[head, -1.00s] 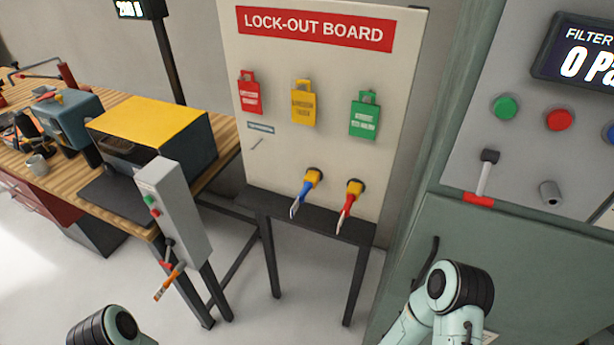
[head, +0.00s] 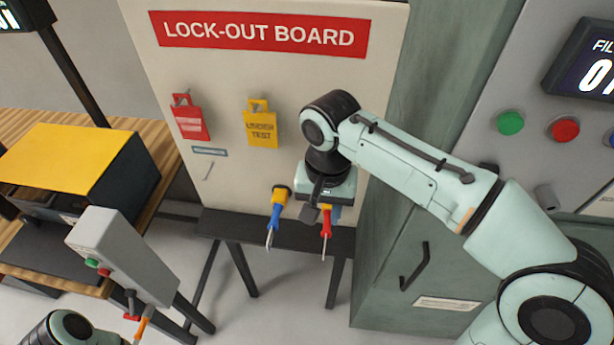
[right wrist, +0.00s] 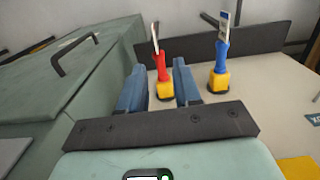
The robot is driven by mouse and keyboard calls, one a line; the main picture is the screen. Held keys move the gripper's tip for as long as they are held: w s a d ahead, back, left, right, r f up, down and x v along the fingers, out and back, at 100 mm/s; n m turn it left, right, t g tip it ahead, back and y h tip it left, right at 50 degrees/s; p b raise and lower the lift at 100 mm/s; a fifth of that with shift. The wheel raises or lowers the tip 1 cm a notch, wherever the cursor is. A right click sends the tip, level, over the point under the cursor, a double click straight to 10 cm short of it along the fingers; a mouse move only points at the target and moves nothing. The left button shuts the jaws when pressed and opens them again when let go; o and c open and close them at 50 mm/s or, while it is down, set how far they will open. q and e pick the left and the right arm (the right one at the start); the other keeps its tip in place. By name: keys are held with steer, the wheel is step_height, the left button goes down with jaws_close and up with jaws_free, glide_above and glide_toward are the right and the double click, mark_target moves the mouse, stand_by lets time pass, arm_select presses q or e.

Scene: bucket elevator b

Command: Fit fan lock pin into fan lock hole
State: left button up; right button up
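A red-handled pin (head: 326,222) and a blue-handled pin (head: 275,218) stick out of the lower part of the lock-out board. Which one is the fan lock pin I cannot tell. In the right wrist view the red pin (right wrist: 161,72) sits in a yellow collar (right wrist: 166,90), with the blue pin (right wrist: 221,58) to its right. My right gripper (right wrist: 160,86) is open, its two blue fingers on either side of the red pin, with gaps showing. In the head view the right gripper (head: 322,208) partly covers that pin. I cannot identify the fan lock hole.
The lock-out board (head: 230,80) carries a red tag (head: 188,118) and a yellow tag (head: 261,125). A dark shelf (head: 228,225) runs below the pins. A green cabinet (head: 385,285) with a dark handle (head: 415,266) stands to the right. A grey switch box (head: 118,255) is at lower left.

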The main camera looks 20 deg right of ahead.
mark_target(326, 233)
steer(key=shift+s+f+b, duration=0.3)
steer(key=shift+f+b, duration=0.05)
steer(key=shift+f, duration=1.55)
steer(key=shift+s+f+b, duration=0.25)
steer(key=shift+f+b, duration=0.15)
steer(key=shift+f, duration=1.55)
steer(key=shift+s+f+b, duration=0.3)
steer(key=shift+f+b, duration=0.05)
steer(key=shift+f, duration=1.55)
arm_select(q)
steer(key=s+f, duration=0.2)
steer(key=s, duration=0.1)
steer(key=shift+f, duration=0.35)
arm_select(e)
jaws_close()
